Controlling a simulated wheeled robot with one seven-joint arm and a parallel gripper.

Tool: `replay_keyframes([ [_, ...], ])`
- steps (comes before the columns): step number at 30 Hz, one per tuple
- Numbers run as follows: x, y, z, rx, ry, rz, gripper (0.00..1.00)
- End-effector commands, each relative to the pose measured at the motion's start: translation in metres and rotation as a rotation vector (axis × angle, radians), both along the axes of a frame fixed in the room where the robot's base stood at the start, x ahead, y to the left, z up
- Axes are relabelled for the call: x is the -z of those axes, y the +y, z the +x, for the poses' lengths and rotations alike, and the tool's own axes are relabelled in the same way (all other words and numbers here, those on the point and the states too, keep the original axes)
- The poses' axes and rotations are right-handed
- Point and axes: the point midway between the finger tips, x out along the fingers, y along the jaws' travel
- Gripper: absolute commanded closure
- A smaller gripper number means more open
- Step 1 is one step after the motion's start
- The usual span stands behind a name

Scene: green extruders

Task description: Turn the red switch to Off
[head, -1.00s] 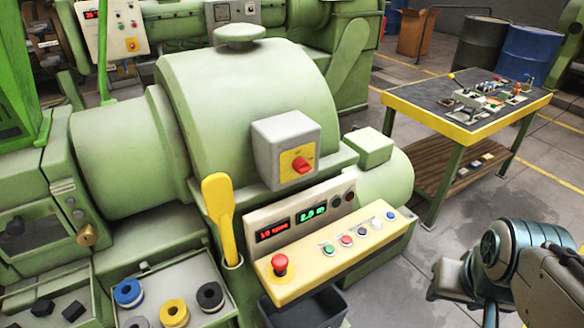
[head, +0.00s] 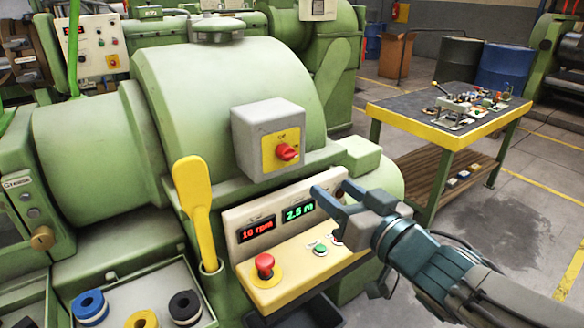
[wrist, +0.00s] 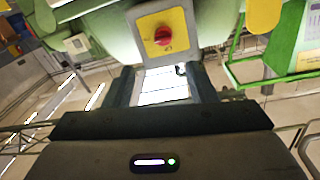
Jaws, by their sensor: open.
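The red switch (head: 287,152) is a rotary knob on a yellow plate, on the front of a grey box (head: 251,138) fixed to the green machine. In the wrist view the red switch (wrist: 163,36) shows ahead, just beyond and above the fingertips. My gripper (head: 329,190) is open and empty. In the head view it appears below and to the right of the switch, over the control panel. In the wrist view my gripper (wrist: 166,72) has its two fingers spread, apart from the switch. The lettering on the plate is too small to read surely.
Below the switch is a control panel (head: 240,217) with displays, buttons and a red emergency button (head: 264,264). A yellow lever (head: 194,200) stands left of it. A yellow-edged table (head: 440,136) with small parts stands at the right. Floor between is open.

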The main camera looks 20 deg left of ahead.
Motion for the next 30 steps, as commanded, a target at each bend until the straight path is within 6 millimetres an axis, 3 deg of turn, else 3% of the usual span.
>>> replay_keyframes([
  [8,-0.001,0.017,0.01,-0.021,-0.002,0.009,0.49],
  [30,-0.001,0.096,0.086,-0.017,-0.004,0.011,0.49],
])
